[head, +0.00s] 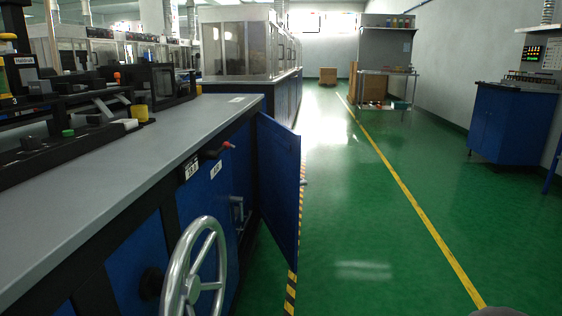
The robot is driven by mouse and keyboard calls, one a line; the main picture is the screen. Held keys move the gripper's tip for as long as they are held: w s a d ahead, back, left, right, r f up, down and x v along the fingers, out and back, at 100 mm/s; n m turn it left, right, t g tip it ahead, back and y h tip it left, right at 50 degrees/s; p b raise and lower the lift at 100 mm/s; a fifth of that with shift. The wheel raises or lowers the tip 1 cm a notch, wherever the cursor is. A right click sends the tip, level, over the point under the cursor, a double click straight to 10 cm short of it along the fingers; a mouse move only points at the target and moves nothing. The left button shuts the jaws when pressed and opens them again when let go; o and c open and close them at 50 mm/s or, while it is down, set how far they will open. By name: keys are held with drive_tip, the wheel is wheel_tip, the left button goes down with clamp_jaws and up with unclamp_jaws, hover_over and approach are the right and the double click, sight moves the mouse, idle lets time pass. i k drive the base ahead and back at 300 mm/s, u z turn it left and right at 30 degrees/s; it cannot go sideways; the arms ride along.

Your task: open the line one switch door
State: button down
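A blue cabinet door (279,190) stands swung out into the aisle from the side of the long machine bench on the left. It is hinged near the bench's far corner. I cannot read any sign that marks it as the line one switch door. Behind it, metal fittings (238,212) show on the bench side. A red-tipped lever (218,150) and two small white labels (191,170) sit just under the bench top. My gripper is not in view.
A silver handwheel (196,268) juts from the bench side in the near foreground. The green floor (370,230) right of the door is clear, with a yellow line along it. A blue cabinet (513,123) stands at right; a shelf rack (385,60) stands farther back.

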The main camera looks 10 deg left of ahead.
sight(279, 146)
drive_tip(key=z, duration=0.4)
drive_tip(key=k, duration=0.2)
drive_tip(key=u, duration=0.95)
drive_tip(key=i, duration=1.35)
drive_tip(key=z, duration=0.9)
